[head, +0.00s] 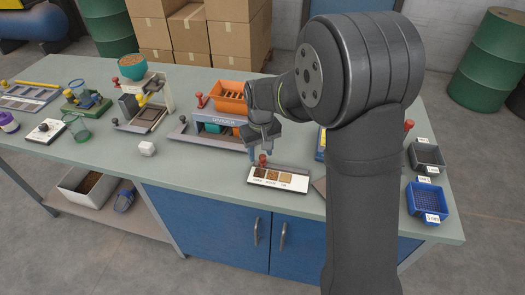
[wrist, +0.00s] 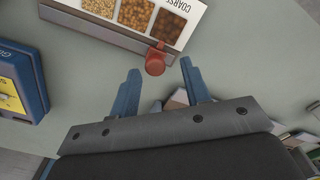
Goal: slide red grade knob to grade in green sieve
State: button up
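The grade board (head: 278,186) is a white plate with three grain samples, near the table's front edge. In the wrist view the board (wrist: 190,8) shows a "COARSE" label by its darkest sample. The red grade knob (head: 262,160) stands at the board's back edge; in the wrist view the knob (wrist: 155,60) is beside the coarse sample. My gripper (head: 262,152) is just above and behind the knob. In the wrist view my gripper (wrist: 162,78) is open, its blue fingers apart with the knob ahead between them.
A yellow-and-blue box (wrist: 20,85) is near the board.

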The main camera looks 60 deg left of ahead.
aim_at(261, 156)
jog(key=shift+r, duration=0.1)
notch_tip(261, 156, up, 17)
dwell(0.6)
dwell(0.5)
notch_tip(261, 156, down, 17)
jog(key=shift+f, duration=0.2)
jog(key=shift+w+d, duration=0.15)
jog(key=shift+d, duration=0.05)
jog(key=shift+r, duration=0.1)
dwell(2.8)
jog(key=shift+a+r, duration=0.15)
jog(key=shift+r, duration=0.35)
notch_tip(261, 156, up, 16)
jog(key=shift+r, duration=0.2)
